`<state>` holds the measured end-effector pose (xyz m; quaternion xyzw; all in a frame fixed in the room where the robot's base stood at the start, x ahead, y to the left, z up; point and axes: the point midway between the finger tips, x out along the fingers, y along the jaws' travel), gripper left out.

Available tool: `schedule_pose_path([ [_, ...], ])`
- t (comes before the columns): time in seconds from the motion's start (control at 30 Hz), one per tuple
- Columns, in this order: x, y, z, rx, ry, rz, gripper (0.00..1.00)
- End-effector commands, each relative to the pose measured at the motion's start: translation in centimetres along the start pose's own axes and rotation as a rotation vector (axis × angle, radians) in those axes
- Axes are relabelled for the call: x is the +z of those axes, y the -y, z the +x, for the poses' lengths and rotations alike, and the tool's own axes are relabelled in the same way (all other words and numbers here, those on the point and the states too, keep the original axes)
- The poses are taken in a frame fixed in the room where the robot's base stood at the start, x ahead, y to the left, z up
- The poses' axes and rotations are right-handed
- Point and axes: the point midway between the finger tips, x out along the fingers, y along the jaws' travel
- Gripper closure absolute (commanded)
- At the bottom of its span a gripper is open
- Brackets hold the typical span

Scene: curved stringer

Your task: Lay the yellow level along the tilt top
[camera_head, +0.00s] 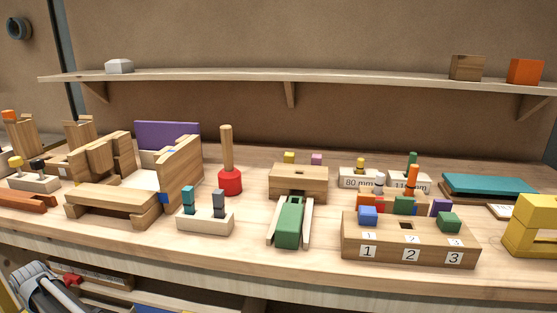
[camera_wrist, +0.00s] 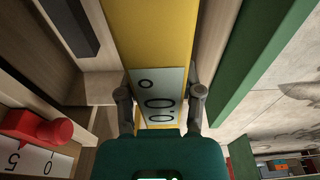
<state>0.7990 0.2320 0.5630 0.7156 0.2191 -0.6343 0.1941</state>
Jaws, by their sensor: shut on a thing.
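The yellow level (camera_wrist: 150,35) runs up the middle of the wrist view, with a pale label reading 0.0 on its near end. My gripper (camera_wrist: 160,92) has its two grey fingers on either side of that labelled end and is shut on it. The level's far end runs out of the wrist view. My gripper is not clearly seen in the head view. I cannot tell for sure which thing is the tilt top; a flat teal board (camera_head: 490,185) lies at the bench's right.
In the wrist view, a red part (camera_wrist: 40,128) lies left of my gripper and a long green bar (camera_wrist: 255,65) runs to its right. The wooden bench (camera_head: 290,265) holds a numbered block (camera_head: 385,250), a red plunger (camera_head: 230,182) and yellow blocks (camera_head: 535,225). A shelf (camera_head: 250,75) spans the wall.

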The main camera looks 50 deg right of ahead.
Motion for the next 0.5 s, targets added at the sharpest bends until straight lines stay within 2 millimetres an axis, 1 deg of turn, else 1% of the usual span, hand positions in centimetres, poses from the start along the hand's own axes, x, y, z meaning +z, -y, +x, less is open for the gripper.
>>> schedule_pose_path([
  [0.03, -0.2, 0.0, -1.6, 0.000, 0.000, 0.000, 1.00],
  [0.5, -1.1, 0.0, -9.4, 0.000, 0.000, 0.000, 1.00],
])
